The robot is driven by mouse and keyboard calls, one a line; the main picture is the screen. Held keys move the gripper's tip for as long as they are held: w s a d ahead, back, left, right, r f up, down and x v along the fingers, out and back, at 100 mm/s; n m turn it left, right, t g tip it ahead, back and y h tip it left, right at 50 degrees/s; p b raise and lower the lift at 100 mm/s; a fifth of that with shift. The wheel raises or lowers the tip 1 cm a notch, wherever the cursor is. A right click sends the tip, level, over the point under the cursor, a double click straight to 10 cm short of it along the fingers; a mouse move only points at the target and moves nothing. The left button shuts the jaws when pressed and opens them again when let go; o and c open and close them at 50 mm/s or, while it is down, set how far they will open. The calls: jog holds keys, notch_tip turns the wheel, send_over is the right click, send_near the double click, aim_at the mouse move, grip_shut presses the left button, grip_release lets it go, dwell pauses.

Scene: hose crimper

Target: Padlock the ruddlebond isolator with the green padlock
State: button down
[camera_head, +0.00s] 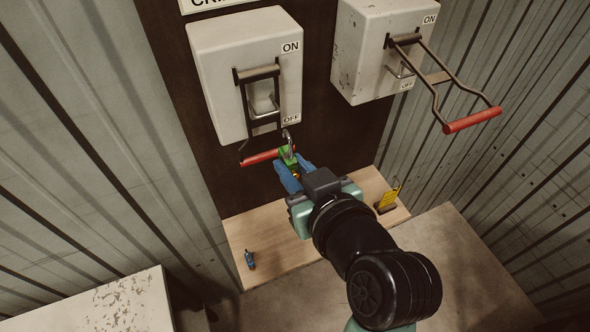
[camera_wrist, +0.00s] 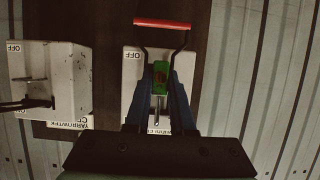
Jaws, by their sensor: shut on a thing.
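The green padlock (camera_head: 287,155) is held between the blue fingers of my gripper (camera_head: 292,165). Its grey shackle points up, in front of the lower left switch box; whether it passes through anything there cannot be told. The left isolator box (camera_head: 228,80) has its red-gripped lever (camera_head: 262,157) down at OFF. In the wrist view, which is upside down, the green padlock (camera_wrist: 161,76) lies between my fingers (camera_wrist: 162,72), over this box (camera_wrist: 131,85). No name "ruddlebond" is readable on either isolator.
The right isolator box (camera_head: 362,50) has its red-handled lever (camera_head: 472,120) sticking out to the right. Below is a wooden shelf (camera_head: 290,262) with a small blue item (camera_head: 249,259) and a yellow item (camera_head: 388,198). A worn pale surface (camera_head: 100,305) is at lower left.

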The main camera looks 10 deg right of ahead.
aim_at(292, 160)
jog(key=shift+w+a, duration=0.4)
jog(key=shift+w, duration=0.8)
jog(key=shift+w+a, duration=0.4)
jog(key=shift+w, duration=0.75)
jog(key=shift+w+a, duration=0.4)
jog(key=shift+w, duration=0.8)
jog(key=shift+w+f+b, duration=0.1)
jog(key=shift+f+b, duration=0.7)
jog(key=shift+f, duration=0.05)
jog(key=c, duration=0.7)
grip_release()
jog(key=b+v, duration=0.2)
jog(key=v, duration=0.9)
jog(key=shift+d+r, duration=0.1)
jog(key=shift+r, duration=0.15)
jog(key=shift+v, duration=0.85)
